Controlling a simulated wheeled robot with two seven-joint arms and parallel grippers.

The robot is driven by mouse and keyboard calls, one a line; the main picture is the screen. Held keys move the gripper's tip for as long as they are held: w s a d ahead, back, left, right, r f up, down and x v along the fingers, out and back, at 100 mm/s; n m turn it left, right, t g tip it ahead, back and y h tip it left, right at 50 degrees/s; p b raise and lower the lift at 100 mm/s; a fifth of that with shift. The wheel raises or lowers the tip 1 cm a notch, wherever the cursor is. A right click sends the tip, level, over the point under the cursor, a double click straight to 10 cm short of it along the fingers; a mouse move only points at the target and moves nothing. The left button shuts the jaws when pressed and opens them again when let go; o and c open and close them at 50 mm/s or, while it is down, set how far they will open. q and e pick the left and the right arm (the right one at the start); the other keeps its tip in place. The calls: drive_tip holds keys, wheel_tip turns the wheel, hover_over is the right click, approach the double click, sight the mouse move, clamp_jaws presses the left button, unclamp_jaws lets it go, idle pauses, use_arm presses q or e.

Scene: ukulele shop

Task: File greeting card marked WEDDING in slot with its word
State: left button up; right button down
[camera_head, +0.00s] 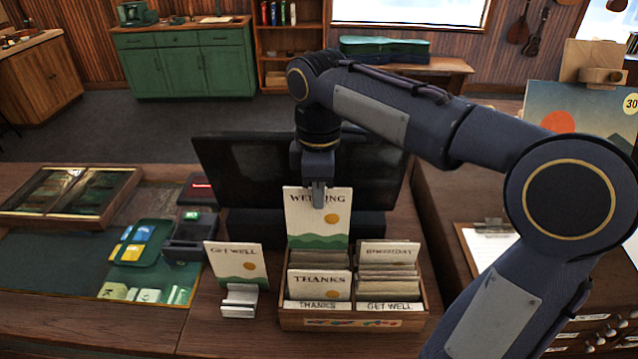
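The cream WEDDING card (304,229), with an orange dot and green waves, stands upright at the back left of the wooden card box (353,323). My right gripper (318,200) reaches down from above with its fingers at the card's upper part, covering some letters of its word. It appears shut on the card. The card's lower edge meets the back-left row; I cannot tell whether it is inside a slot. In the box, a THANKS card (320,283) stands front left and a BIRTHDAY card (389,251) back right. Front labels read THANKS and GET WELL. My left gripper is out of view.
A GET WELL card (237,262) stands in a small holder (239,301) left of the box. A dark monitor (240,170) is behind the box, and a card terminal (190,238) is farther left. A clipboard (487,246) lies right.

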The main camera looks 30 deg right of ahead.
drive_tip(key=f, duration=0.1)
drive_tip(key=b, duration=0.4)
hover_over(319, 241)
wheel_tip(319, 241, down, 5)
drive_tip(key=shift+r, duration=0.2)
drive_tip(key=shift+f+b, duration=2.25)
drive_tip(key=shift+f, duration=1.45)
drive_tip(key=c, duration=1.6)
unclamp_jaws()
drive_tip(key=shift+o, duration=0.2)
drive_tip(key=shift+r, duration=0.1)
